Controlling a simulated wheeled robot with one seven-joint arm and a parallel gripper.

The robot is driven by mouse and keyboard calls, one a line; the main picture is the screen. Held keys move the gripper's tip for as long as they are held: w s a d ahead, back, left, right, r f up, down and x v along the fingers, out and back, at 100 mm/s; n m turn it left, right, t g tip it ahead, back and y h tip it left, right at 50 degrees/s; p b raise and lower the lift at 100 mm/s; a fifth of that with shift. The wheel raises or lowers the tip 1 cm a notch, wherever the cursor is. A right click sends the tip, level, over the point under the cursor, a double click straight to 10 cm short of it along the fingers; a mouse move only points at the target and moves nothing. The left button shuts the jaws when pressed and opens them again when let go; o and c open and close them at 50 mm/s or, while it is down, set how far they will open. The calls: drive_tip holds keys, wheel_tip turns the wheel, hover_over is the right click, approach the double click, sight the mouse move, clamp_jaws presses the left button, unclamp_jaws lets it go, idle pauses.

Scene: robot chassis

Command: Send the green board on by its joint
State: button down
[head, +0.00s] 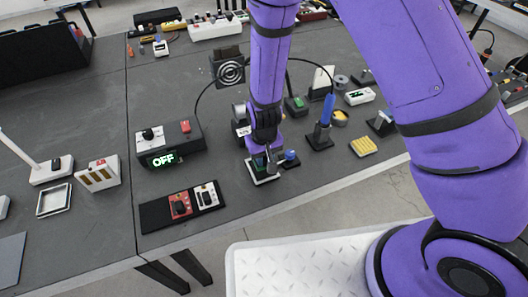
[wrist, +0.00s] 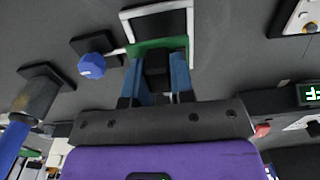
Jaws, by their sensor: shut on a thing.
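The green board (head: 260,172) shows in part under my gripper (head: 268,158), at a white frame on the table. In the wrist view the green board (wrist: 150,46) is a strip at the near side of the white frame (wrist: 192,30). There my gripper's two blue fingers (wrist: 157,82) are closed on a black block (wrist: 156,64) at the board. I cannot tell whether the block is fixed to it. A blue knob (wrist: 91,66) on a black base stands beside the frame. The joint is not clear to see, as my fingers cover much of the board.
A black box (head: 183,143) reading OFF stands left of my gripper, with a fan-like unit (head: 229,70) behind. A soldering-iron-like blue tool (head: 327,110) and a yellow pad (head: 363,147) are to the right. A black panel (head: 152,215) with two switches lies front left.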

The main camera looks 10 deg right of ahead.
sight(264, 173)
drive_tip(key=shift+f, duration=1.55)
drive_tip(key=shift+f, duration=0.9)
idle(0.5)
drive_tip(key=c, duration=0.9)
unclamp_jaws()
drive_tip(key=shift+r, duration=0.1)
wheel_tip(264, 173, up, 11)
drive_tip(key=shift+f, duration=0.2)
